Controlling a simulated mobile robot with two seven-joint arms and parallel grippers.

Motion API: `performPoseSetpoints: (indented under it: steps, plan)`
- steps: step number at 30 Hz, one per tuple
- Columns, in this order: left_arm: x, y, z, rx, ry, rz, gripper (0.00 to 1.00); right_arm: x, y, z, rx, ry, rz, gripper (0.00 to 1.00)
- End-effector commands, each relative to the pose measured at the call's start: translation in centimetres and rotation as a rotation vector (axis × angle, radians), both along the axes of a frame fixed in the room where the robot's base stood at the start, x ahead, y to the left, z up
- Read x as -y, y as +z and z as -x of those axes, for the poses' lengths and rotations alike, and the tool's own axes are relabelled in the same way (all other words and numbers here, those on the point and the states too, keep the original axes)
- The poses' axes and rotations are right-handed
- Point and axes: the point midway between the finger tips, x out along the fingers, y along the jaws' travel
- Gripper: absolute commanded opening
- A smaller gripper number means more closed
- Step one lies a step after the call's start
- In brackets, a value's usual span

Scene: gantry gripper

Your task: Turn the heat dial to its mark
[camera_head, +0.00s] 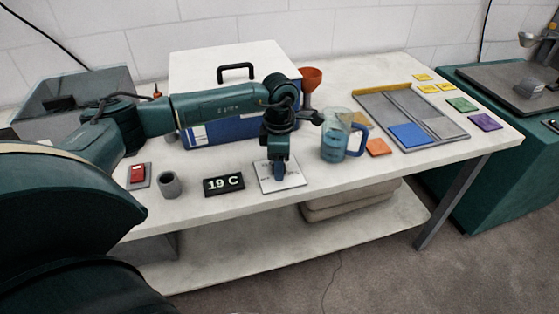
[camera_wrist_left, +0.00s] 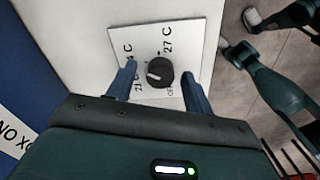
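The heat dial (camera_wrist_left: 160,72) is a round black knob with a white pointer line. It sits on a white plate (camera_wrist_left: 195,30) printed with temperature marks, including 21 C and 27 C. The pointer slants toward the lower left in the wrist view, near the 21 C side. My left gripper (camera_wrist_left: 160,82) is open, one finger on each side of the knob, with gaps visible. In the head view my left gripper (camera_head: 278,174) points down over the plate (camera_head: 294,181) and hides the knob. A black display (camera_head: 223,185) beside the plate reads 19 C.
Left of the display are a grey cup (camera_head: 169,186) and a red switch (camera_head: 138,174). A blue-and-white box (camera_head: 205,75) stands behind my arm. The table's front edge is close.

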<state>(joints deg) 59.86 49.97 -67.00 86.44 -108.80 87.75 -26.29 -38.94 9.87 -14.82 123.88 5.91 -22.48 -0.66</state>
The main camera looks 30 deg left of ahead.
Motion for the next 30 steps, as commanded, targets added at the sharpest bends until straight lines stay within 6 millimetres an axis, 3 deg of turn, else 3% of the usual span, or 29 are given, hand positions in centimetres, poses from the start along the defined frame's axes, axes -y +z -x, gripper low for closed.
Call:
performPoseSetpoints:
  steps: [7, 11, 24, 30]
  plan:
    - [0.0, 0.0, 0.0, -0.002, 0.0, -0.001, 0.52, 0.0, 0.0, 0.0, -0.001, 0.001, 0.001, 0.43]
    - [0.0, 1.1, 0.0, -0.001, 0.0, -0.001, 0.52, 0.0, -0.1, 0.0, -0.001, 0.001, 0.0, 0.43]
    - [0.0, 10.2, 0.0, 0.002, 0.0, 0.0, 0.52, 0.0, -0.4, 0.0, -0.003, -0.001, -0.005, 0.43]
    - [0.0, 12.6, 0.0, -0.001, 0.0, 0.001, 0.52, 0.0, -0.3, 0.0, -0.002, -0.001, -0.006, 0.43]
